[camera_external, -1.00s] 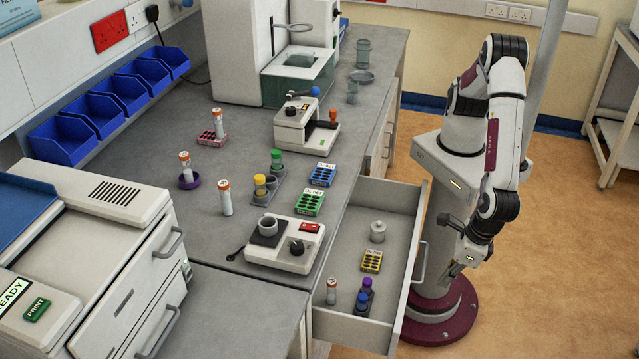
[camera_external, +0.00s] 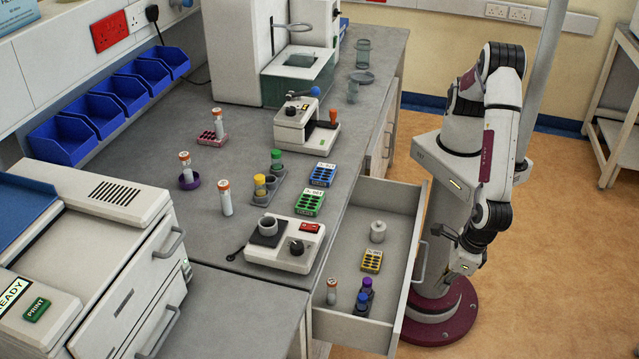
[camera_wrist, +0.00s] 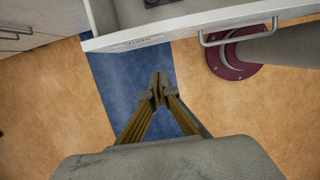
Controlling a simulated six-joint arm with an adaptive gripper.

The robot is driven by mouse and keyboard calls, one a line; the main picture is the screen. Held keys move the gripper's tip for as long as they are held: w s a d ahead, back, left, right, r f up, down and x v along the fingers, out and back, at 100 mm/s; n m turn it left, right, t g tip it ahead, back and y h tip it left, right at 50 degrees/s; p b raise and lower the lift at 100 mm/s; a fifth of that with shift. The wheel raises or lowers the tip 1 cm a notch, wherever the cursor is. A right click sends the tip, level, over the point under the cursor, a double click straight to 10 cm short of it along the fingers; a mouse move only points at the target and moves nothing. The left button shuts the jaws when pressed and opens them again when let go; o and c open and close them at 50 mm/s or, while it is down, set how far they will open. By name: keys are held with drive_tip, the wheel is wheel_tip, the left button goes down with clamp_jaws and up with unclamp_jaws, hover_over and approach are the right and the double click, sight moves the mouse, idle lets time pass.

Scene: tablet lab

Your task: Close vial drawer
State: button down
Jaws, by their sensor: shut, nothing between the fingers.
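The vial drawer (camera_external: 400,290) is pulled out from the bench. Its front panel and bar handle (camera_external: 421,262) face my arm. In it are a yellow tablet rack (camera_external: 372,261), a small grey jar (camera_external: 377,231), a capped vial (camera_external: 331,291) and a holder with blue- and purple-capped vials (camera_external: 364,298). My gripper (camera_external: 438,232) is shut and empty, outside the drawer near its front. In the wrist view my gripper's fingertips (camera_wrist: 158,88) meet, with the drawer front (camera_wrist: 150,37) beyond them and its handle (camera_wrist: 238,33) to the right. I cannot see contact.
The bench top above carries a white device with a red display (camera_external: 285,243), green (camera_external: 309,204) and blue (camera_external: 322,175) racks, and several vials. A cabinet (camera_external: 130,270) with handles stands at the left. The floor (camera_external: 540,260) right of my arm is clear.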

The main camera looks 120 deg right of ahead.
drive_tip(key=w+d+f, duration=0.4)
drive_tip(key=f, duration=0.2)
drive_tip(key=shift+f, duration=0.35)
idle(0.5)
drive_tip(key=w+d, duration=1)
drive_tip(key=shift+w+d, duration=0.25)
